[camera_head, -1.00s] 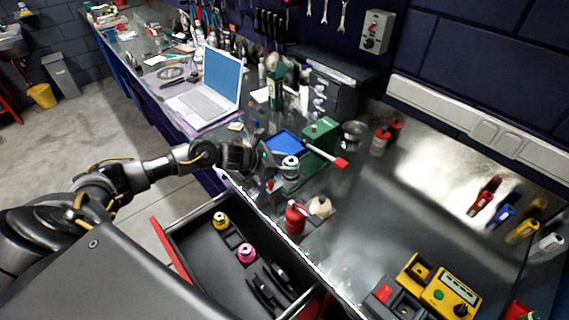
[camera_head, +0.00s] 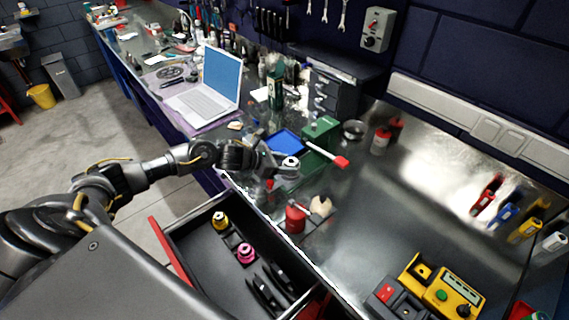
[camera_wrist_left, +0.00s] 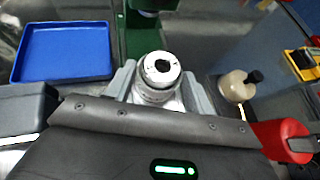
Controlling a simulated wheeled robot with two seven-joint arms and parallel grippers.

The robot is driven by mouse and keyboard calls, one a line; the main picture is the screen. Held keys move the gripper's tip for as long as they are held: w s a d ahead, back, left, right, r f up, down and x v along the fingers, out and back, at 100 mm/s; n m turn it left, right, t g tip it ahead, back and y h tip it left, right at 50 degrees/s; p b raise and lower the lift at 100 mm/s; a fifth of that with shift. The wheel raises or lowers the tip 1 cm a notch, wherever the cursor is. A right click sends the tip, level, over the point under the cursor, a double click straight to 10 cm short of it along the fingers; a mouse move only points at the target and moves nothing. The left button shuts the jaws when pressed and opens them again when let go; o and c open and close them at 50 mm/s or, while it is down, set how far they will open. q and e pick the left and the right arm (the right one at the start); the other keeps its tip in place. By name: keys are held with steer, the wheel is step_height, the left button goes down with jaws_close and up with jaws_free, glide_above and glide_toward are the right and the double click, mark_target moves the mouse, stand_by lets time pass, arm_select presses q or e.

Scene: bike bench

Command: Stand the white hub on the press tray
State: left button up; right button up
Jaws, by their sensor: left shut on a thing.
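The white hub (camera_wrist_left: 160,72) stands upright between the fingers of my left gripper (camera_wrist_left: 160,92) in the left wrist view, its dark-centred ring facing up. In the head view the hub (camera_head: 290,162) shows at the end of my left gripper (camera_head: 284,167), which is shut on it. The blue tray (camera_wrist_left: 65,52) lies to the left of the hub in the wrist view, and just behind it in the head view (camera_head: 284,142). The green press (camera_head: 318,140) with its red-tipped lever stands beside the tray. The hub's underside is hidden. My right gripper is not in view.
A red bottle (camera_head: 296,217) and a cream round container (camera_head: 321,206) stand near the bench edge. The open drawer (camera_head: 195,262) holds a yellow hub and a pink hub. A laptop (camera_head: 208,90) stands farther back. The bench's right middle is clear.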

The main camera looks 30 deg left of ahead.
arm_select(q)
steer(key=shift+f, duration=0.15)
steer(key=o, duration=0.8)
steer(key=shift+c, duration=0.2)
steer(key=shift+o, duration=0.4)
steer(key=shift+p+v, duration=0.5)
steer(key=shift+v, duration=5)
